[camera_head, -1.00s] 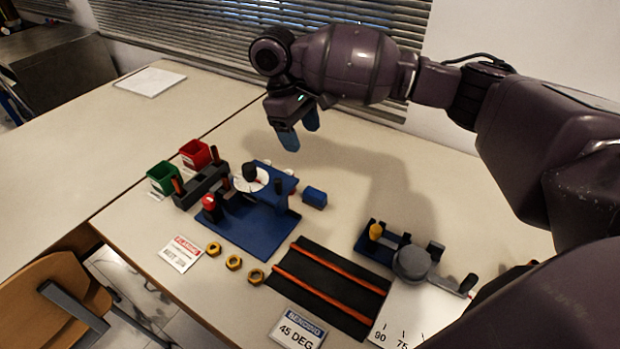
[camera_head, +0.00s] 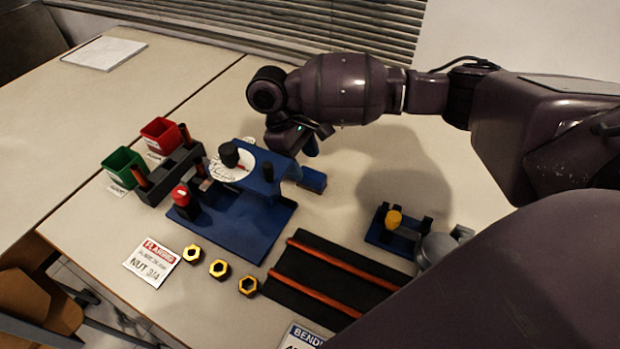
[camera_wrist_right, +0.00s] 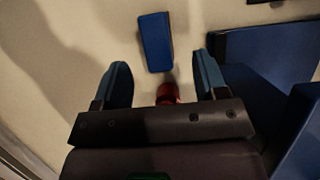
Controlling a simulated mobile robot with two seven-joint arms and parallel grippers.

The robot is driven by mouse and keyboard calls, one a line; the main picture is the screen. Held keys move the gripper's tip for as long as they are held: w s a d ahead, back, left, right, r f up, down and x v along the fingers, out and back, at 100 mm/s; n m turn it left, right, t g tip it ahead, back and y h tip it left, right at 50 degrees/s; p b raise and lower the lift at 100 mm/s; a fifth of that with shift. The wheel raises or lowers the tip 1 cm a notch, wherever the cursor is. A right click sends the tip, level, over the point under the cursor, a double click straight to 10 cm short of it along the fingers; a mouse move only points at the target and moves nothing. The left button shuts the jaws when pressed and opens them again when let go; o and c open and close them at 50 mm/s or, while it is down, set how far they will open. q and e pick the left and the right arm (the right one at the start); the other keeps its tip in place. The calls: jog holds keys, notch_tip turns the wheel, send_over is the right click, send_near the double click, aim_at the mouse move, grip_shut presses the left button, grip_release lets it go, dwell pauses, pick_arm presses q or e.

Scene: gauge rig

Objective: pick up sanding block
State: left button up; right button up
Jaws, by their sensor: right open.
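The sanding block appears to be the small blue block (camera_head: 312,180) lying on the table just right of the blue gauge stand (camera_head: 228,229). In the right wrist view the blue block (camera_wrist_right: 156,42) lies beyond the fingertips, between their lines and apart from both. My right gripper (camera_head: 292,150) hangs over the back right of the stand, close to the block. In the right wrist view the right gripper (camera_wrist_right: 162,78) is open with its two blue fingers spread and nothing held. My left gripper is not in view.
A small red object (camera_wrist_right: 168,92) shows low between the fingers. The blue stand (camera_wrist_right: 272,55) is close on the right there. The table behind the block is clear.

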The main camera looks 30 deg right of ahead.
aim_at(310, 173)
jog(key=shift+s+d+f, duration=0.15)
jog(key=shift+s+f, duration=0.05)
jog(key=shift+f, duration=0.2)
jog(key=b+x, duration=0.1)
jog(key=x, duration=0.3)
jog(key=shift+d+f+b, duration=0.2)
jog(key=shift+f+b, duration=0.05)
jog(key=shift+b, duration=0.05)
jog(key=shift+r, duration=0.1)
